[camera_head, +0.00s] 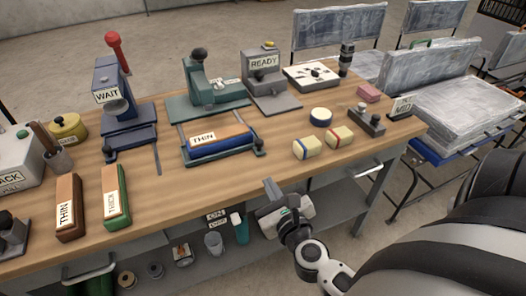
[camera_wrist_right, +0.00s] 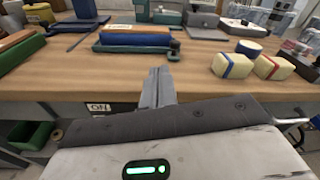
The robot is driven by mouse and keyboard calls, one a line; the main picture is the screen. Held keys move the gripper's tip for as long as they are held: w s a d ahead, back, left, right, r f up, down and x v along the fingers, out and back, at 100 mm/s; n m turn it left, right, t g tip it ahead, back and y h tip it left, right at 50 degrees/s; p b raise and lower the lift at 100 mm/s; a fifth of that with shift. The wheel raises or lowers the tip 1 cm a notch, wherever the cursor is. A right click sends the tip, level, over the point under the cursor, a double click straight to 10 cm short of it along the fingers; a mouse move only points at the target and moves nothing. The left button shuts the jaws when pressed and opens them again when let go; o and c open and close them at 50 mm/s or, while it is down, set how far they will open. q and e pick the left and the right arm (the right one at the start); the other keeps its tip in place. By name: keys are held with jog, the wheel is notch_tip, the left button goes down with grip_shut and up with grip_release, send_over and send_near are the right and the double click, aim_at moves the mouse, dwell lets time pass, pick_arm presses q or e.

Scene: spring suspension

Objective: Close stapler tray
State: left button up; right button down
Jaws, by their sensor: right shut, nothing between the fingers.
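The teal stapler (camera_head: 205,92) stands toward the back of the wooden bench. Its tray (camera_head: 222,154) extends out from its front toward me, with dark rails and a small knob (camera_head: 259,145) at its near right corner. A block labelled THIN, orange and blue (camera_head: 215,140), lies in the tray; it also shows in the right wrist view (camera_wrist_right: 136,40). My right gripper (camera_head: 269,185) is shut and empty, at the bench's front edge, apart from the tray and to the near right of the knob. Its closed fingers show in the right wrist view (camera_wrist_right: 157,78). My left gripper is not in view.
Two cream blocks with coloured bands (camera_head: 307,147) and a round blue-and-cream tin (camera_head: 321,116) lie right of the tray. A blue WAIT press (camera_head: 125,108) stands left. Bench between tray and front edge is clear.

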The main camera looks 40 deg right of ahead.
jog(key=d+m+g+h, duration=0.1)
jog(key=d+m, duration=0.1)
jog(key=m, duration=0.2)
jog(key=p, duration=0.1)
send_near(260, 145)
jog(key=x, duration=0.6)
jog(key=shift+w+d+f, duration=0.15)
jog(key=shift+w+d, duration=0.1)
jog(key=shift+w, duration=0.1)
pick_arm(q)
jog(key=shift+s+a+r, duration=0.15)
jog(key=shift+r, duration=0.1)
pick_arm(e)
jog(key=shift+w, duration=0.1)
